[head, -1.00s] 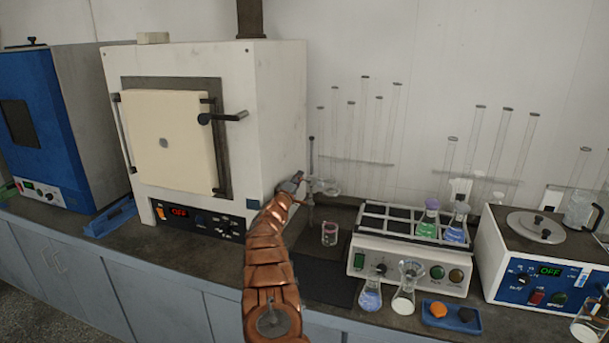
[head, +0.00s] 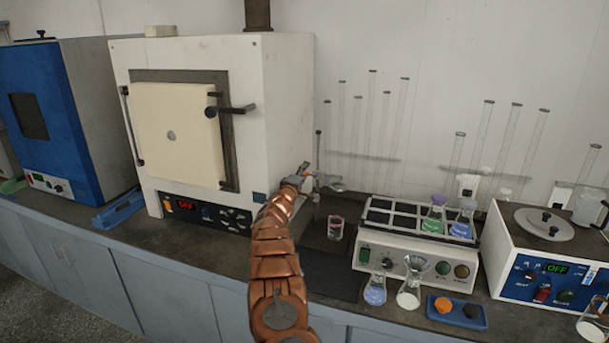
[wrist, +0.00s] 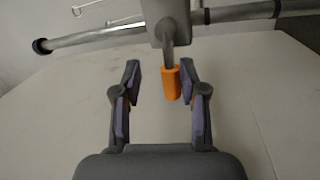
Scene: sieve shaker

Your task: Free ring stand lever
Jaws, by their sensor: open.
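The ring stand's thin rod (head: 318,150) stands upright to the right of the white furnace in the head view. In the wrist view the rod (wrist: 100,36) crosses the top, with a grey clamp body (wrist: 168,18) on it. An orange-tipped lever (wrist: 171,84) sticks out of the clamp. My gripper (wrist: 160,82) is open, and the orange tip shows between its two fingers, nearer the right one. No finger visibly touches it. In the head view my gripper (head: 298,180) is small beside the stand, and its fingers are hard to make out.
The white furnace (head: 287,110) stands close on the left. A small beaker (head: 335,228) is below the stand. A shaker (head: 410,262) with flasks is to the right, and tall glass cylinders (head: 372,120) stand behind. A dark mat (head: 328,277) lies clear in front.

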